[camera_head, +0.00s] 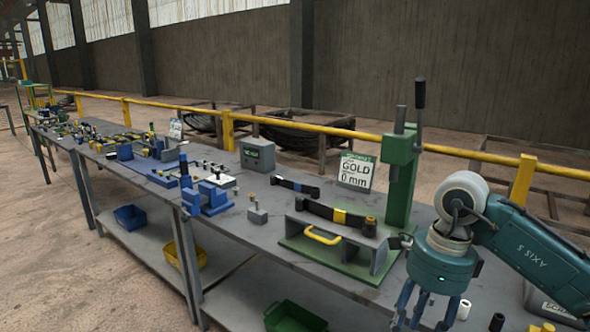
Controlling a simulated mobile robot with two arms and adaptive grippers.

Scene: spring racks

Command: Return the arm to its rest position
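My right arm comes in from the right edge, teal with a white joint. Its gripper (424,318) points down at the lower right, in front of the workbench. Its blue fingers stand apart with nothing seen between them; their tips are at the bottom edge of the picture. My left arm and gripper are not in view.
The long grey workbench (235,222) runs from far left to right. Close to my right arm are a green press (400,180), a black spring rack (335,215) with a yellow handle (322,236), and small cylinders (464,309). Bins (293,318) stand on the lower shelf.

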